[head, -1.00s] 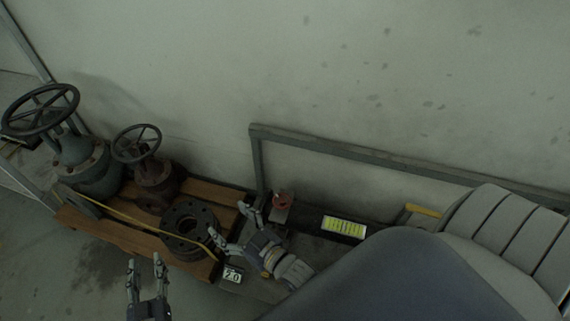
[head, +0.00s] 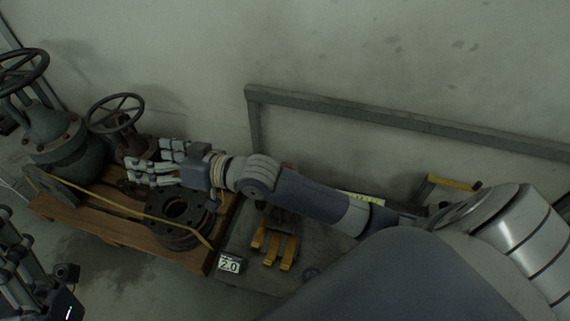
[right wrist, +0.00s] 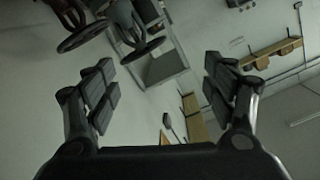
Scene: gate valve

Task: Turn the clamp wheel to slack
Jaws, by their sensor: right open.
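Two valves with spoked handwheels stand on a wooden pallet in the head view: a large dark wheel (head: 22,68) on a grey-green valve at the far left, and a smaller dark wheel (head: 115,113) on a rusty valve. I cannot tell which one is the clamp wheel. My right gripper (head: 152,172) is open and empty, just below the smaller wheel in the picture, partly covering the rusty valve's body. The right wrist view shows both wheels at the top, beyond the spread fingers (right wrist: 160,88). My left gripper (head: 25,265) is partly cut off at the lower left.
A black flange (head: 180,212) lies on the wooden pallet (head: 110,229), with a yellow strap (head: 100,209) across it. A grey rail (head: 380,113) runs along the wall.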

